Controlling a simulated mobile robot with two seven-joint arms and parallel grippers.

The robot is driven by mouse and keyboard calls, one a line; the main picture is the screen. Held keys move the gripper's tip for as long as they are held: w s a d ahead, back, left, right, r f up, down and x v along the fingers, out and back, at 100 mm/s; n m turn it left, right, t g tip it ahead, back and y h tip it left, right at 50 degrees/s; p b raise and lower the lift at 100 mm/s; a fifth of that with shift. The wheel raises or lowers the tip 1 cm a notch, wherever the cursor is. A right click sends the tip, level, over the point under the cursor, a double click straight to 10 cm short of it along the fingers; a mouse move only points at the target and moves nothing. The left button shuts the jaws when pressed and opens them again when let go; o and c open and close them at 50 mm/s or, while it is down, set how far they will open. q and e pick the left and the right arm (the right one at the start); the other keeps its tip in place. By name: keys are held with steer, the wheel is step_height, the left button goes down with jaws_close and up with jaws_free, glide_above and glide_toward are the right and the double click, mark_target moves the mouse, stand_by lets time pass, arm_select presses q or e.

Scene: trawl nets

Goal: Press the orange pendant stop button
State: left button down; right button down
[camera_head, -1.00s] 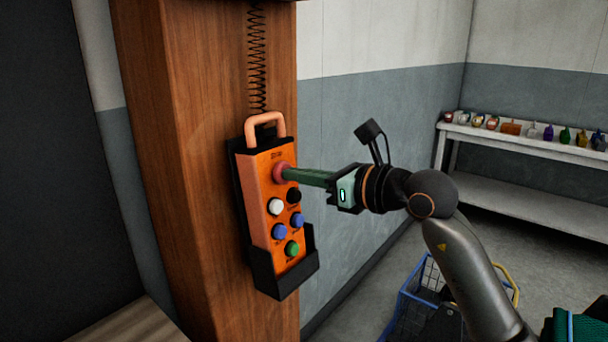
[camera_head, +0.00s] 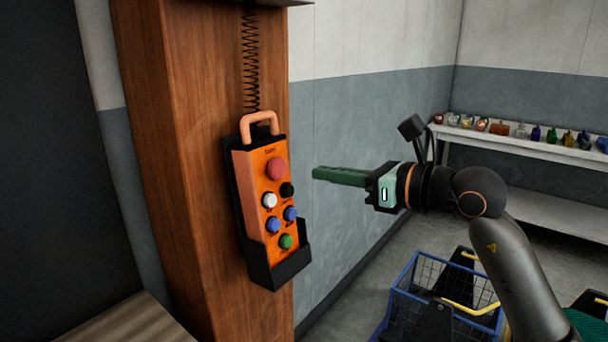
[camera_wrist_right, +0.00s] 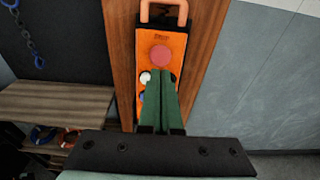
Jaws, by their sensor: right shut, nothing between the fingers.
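The orange pendant (camera_head: 262,195) hangs upright in a black holder on the wooden post. Its large red stop button (camera_head: 276,169) is at the top, above white, black, blue and green buttons. My right gripper (camera_head: 316,173) is shut and empty, with its green fingers pointing left at about the button's height. A gap shows between the fingertips and the pendant. In the right wrist view the red button (camera_wrist_right: 162,56) shows just beyond the shut fingers (camera_wrist_right: 162,75), which cover some lower buttons. My left gripper is not in view.
The wooden post (camera_head: 195,150) carries the pendant under a coiled cord (camera_head: 250,65). A blue wire basket (camera_head: 440,300) stands on the floor at lower right. A white shelf (camera_head: 500,142) with several small items runs along the back wall.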

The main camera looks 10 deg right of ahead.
steer(key=shift+v, duration=2.85)
steer(key=c, duration=1.6)
jaws_free()
